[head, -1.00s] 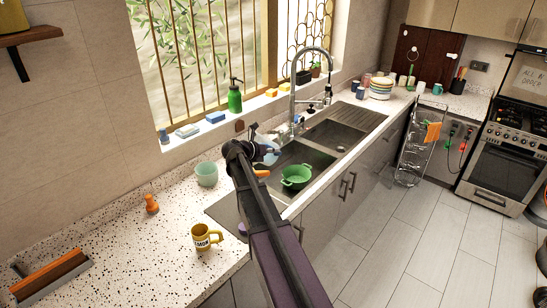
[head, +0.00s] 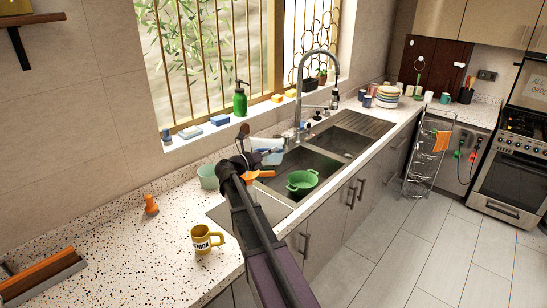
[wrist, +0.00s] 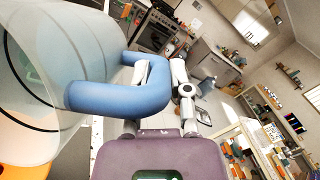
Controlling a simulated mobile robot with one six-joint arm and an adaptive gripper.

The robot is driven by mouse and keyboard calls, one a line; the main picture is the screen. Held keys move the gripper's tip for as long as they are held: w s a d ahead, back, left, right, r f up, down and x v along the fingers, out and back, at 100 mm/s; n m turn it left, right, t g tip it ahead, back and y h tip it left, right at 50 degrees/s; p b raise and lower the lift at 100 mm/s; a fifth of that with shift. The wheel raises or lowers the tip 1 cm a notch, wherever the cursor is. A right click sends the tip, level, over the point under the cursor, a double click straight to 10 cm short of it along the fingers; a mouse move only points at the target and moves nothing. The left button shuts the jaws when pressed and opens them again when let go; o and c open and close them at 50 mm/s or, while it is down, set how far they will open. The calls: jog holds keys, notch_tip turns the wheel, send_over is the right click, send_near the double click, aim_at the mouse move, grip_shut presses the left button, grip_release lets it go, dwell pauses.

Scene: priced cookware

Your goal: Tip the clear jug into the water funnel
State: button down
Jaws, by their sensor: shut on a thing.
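The clear jug (wrist: 45,75) fills the left of the wrist view, its thick blue handle (wrist: 120,92) running across the middle. My gripper (wrist: 160,80) is shut on this handle; the handle partly hides the fingers. In the head view the jug (head: 267,147) is a small pale shape over the sink's near side, behind my gripper (head: 250,163). Its tilt and contents are unclear. An orange piece (head: 258,174) shows just below the jug, and orange also shows at the wrist view's lower left. I cannot tell whether it is the funnel.
A yellow mug (head: 203,240), a pale green cup (head: 208,176) and an orange object (head: 151,205) stand on the speckled counter (head: 110,250). Bottles and sponges line the sill.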

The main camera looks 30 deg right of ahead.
jog(key=shift+w+a+f+n+t+h+b, duration=0.1)
jog(key=shift+a+n+t+h+b, duration=0.2)
jog(key=shift+a+h+b, duration=0.65)
jog(key=shift+w+a+r+n+t+h+b, duration=0.15)
jog(key=shift+a+n+h+b, duration=0.4)
jog(key=shift+b, duration=0.8)
jog(key=shift+w+a+f+n+t+h+b, duration=0.2)
jog(key=shift+a+h+b, duration=0.4)
jog(key=shift+h+b, duration=0.45)
jog(key=shift+s, duration=0.1)
dwell(4.5)
